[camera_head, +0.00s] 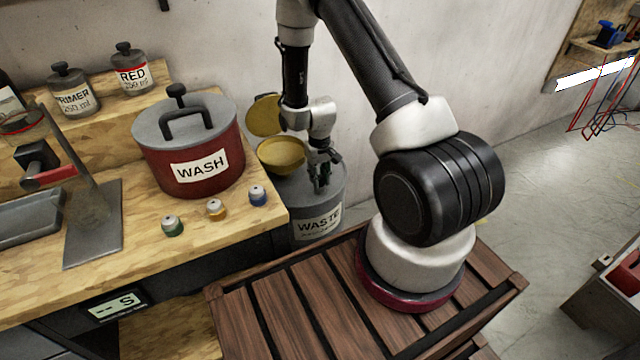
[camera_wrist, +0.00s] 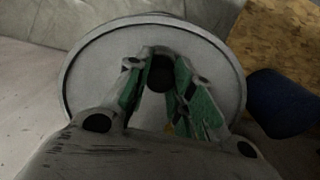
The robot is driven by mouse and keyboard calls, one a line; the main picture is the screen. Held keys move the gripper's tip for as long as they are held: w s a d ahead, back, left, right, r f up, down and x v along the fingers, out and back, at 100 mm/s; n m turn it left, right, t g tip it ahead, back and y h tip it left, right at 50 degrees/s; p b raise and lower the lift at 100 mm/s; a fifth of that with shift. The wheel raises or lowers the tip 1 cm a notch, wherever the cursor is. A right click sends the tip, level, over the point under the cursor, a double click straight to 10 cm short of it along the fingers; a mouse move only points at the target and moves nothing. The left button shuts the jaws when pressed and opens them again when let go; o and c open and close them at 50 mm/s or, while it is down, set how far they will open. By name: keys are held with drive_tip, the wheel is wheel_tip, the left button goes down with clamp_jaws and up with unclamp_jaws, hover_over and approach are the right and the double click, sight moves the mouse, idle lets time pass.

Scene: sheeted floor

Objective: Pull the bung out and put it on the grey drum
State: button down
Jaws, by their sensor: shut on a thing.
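The grey drum (camera_head: 318,214), labelled WASTE, stands on the floor beyond the bench's right end. My gripper (camera_head: 320,183) points down at its top. In the wrist view my gripper (camera_wrist: 160,72) has its green-padded fingers close together over the drum's round pale top (camera_wrist: 85,78). A dark round thing, which looks like the bung (camera_wrist: 160,77), is between the fingertips. I cannot tell whether it is seated in a hole or clear of the surface. In the head view the fingers hide it.
A yellow funnel (camera_head: 281,155) with a raised lid (camera_head: 264,115) is beside the gripper at the drum's back. The bench holds a red WASH pot (camera_head: 198,153) and small green, orange and blue-capped jars (camera_head: 215,209). A slatted wooden surface (camera_head: 285,312) is in front.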

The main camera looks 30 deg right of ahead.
sight(320, 177)
drive_tip(key=shift+r, duration=2.2)
drive_tip(key=shift+r, duration=2)
